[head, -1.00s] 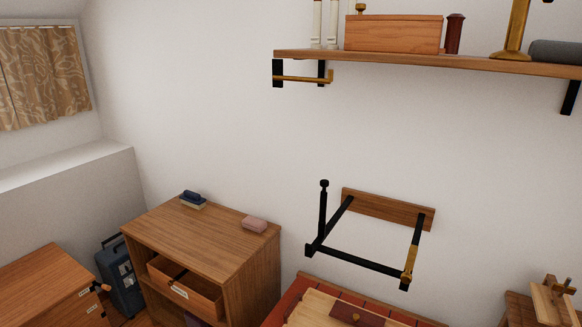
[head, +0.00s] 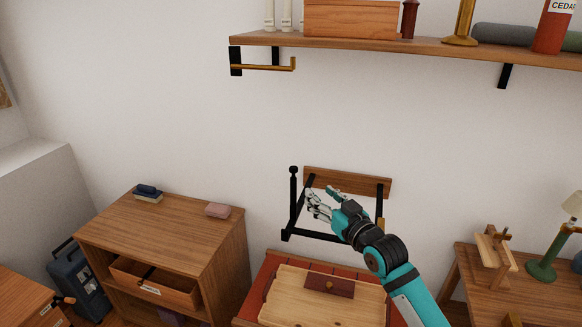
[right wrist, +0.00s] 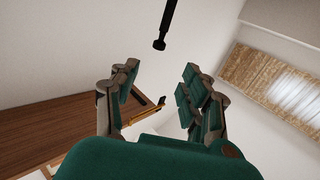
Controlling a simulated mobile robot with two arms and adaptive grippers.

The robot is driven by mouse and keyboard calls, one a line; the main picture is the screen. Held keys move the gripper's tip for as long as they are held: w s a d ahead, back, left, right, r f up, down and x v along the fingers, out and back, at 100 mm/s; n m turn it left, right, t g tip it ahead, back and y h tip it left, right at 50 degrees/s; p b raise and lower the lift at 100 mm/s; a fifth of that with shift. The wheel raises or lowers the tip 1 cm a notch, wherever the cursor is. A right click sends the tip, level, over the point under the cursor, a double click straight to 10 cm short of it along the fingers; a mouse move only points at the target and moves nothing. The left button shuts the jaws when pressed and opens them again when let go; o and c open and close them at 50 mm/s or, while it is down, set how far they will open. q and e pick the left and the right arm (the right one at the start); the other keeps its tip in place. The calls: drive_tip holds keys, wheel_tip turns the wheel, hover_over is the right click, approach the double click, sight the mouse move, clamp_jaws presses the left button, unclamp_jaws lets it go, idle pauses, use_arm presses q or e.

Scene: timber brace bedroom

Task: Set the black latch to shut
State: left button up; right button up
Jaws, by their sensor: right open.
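A black frame (head: 318,236) stands out from a wooden plate (head: 345,182) on the white wall. At its left front corner a black bar with a knobbed top (head: 293,195) stands upright; I take this as the latch. The knobbed end of a black bar (right wrist: 165,30) also shows in the right wrist view, beyond the fingers and apart from them. My right gripper (head: 324,196) is open and empty, just right of the upright bar in the head view. It also shows open in the right wrist view (right wrist: 158,88). My left gripper is out of view.
A loaded wall shelf (head: 400,44) with a brass rod (head: 265,68) hangs above. Below the frame is a red-edged surface with a pale wooden board (head: 290,300). A wooden cabinet (head: 165,226) with an open drawer stands left, a side table (head: 465,262) right.

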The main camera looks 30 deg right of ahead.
sight(296, 172)
drive_tip(key=w+p, duration=0.1)
drive_tip(key=w, duration=0.4)
drive_tip(key=w+d+p, duration=0.1)
drive_tip(key=w, duration=0.4)
drive_tip(key=w+p, duration=0.1)
drive_tip(key=w, duration=0.3)
drive_tip(key=shift+w+d, duration=0.15)
drive_tip(key=shift+w, duration=0.25)
drive_tip(key=c, duration=0.9)
drive_tip(key=shift+f, duration=0.1)
clamp_jaws()
